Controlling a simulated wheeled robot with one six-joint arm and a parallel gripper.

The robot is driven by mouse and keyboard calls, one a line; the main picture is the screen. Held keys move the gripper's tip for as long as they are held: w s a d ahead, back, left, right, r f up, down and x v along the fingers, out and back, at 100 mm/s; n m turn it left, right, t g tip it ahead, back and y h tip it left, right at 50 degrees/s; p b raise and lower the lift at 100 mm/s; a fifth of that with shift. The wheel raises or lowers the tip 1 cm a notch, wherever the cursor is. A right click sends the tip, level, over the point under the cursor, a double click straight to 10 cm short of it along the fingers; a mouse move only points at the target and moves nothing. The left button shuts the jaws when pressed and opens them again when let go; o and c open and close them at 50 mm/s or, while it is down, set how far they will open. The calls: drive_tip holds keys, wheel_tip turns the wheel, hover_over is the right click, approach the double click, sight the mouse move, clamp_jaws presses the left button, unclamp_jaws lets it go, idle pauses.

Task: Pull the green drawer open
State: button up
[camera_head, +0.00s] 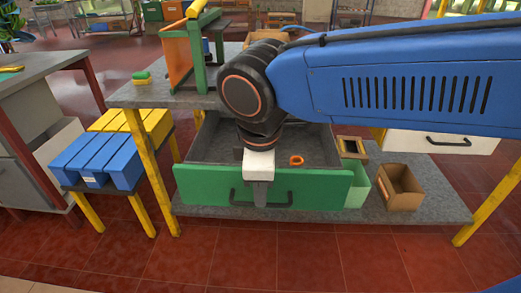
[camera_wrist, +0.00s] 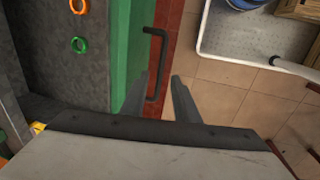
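The green drawer (camera_head: 215,187) sits below the grey worktop in the head view. It stands pulled out, with its grey inside showing. Its green front (camera_wrist: 121,50) also shows in the wrist view. The dark bar handle (camera_head: 284,199) is on that front and shows in the wrist view too (camera_wrist: 161,45). My gripper (camera_head: 260,201) is in front of the drawer, at the handle's middle. In the wrist view my gripper (camera_wrist: 160,76) has its fingers apart, with the handle bar appearing between them. Whether a finger touches the bar is not clear.
An orange ring (camera_head: 296,160) lies in the drawer; the wrist view also shows a green ring (camera_wrist: 79,45). A brown box (camera_head: 401,196) and a pale green bin (camera_head: 357,188) stand right of the drawer. Blue bins (camera_head: 97,163) stand left. The red tiled floor in front is clear.

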wheel_tip(320, 180, up, 13)
drive_tip(key=s, duration=0.2)
drive_tip(key=shift+s, duration=0.25)
